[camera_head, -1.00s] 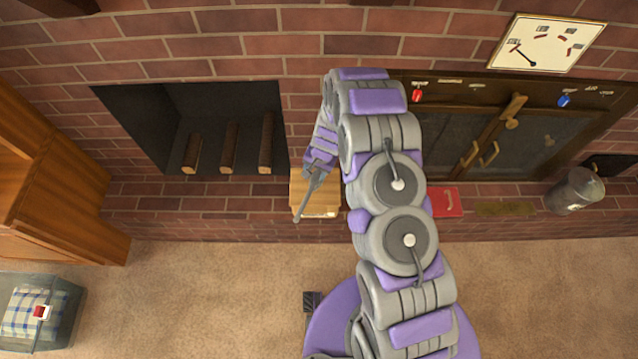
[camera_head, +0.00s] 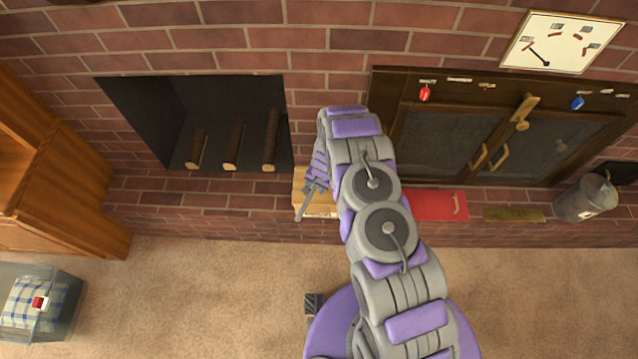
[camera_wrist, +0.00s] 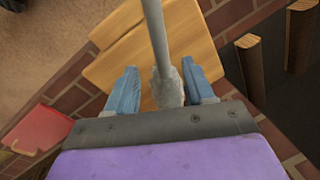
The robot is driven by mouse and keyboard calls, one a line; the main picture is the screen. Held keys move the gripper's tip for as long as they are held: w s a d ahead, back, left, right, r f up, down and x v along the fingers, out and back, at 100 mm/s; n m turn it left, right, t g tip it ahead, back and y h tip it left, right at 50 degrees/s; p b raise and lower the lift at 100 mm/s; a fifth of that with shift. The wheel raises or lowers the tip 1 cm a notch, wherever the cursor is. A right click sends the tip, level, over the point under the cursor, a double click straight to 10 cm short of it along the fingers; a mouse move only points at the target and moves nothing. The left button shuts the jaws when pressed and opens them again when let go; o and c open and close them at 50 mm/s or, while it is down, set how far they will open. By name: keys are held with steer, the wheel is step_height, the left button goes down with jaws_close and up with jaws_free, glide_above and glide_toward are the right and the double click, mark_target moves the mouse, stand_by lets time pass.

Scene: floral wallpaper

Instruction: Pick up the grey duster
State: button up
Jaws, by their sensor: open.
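The grey duster has a thin grey handle (camera_head: 306,204) and a fuzzy grey part (camera_wrist: 168,88). In the wrist view it lies between my gripper's two blue fingers, with gaps on both sides, and the handle runs to the top edge. My gripper (camera_wrist: 160,86) is open around it. In the head view my gripper (camera_head: 317,172) is left of my arm, above a light wooden block (camera_head: 302,180) on the brick ledge. My arm hides part of the block. Whether the duster touches the block cannot be told.
A dark fireplace opening (camera_head: 145,115) with logs is left of my arm. A red book-like object (camera_head: 437,205) and a metal bucket (camera_head: 585,198) are on the ledge to the right. A dark double-door cabinet (camera_head: 430,145) is behind. Carpet is free in front.

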mark_target(312, 192)
steer(key=shift+a+f, duration=0.3)
steer(key=shift+f, duration=0.05)
steer(key=f+b, duration=0.1)
steer(key=f, duration=0.1)
steer(key=a+f, duration=0.1)
steer(key=f, duration=0.1)
steer(key=shift+s+f+b, duration=0.15)
steer(key=shift+b, duration=0.2)
steer(key=shift+f, duration=0.25)
steer(key=shift+d, duration=0.1)
steer(key=shift+a, duration=0.2)
steer(key=c, duration=0.6)
steer(key=shift+d, duration=0.1)
jaws_close()
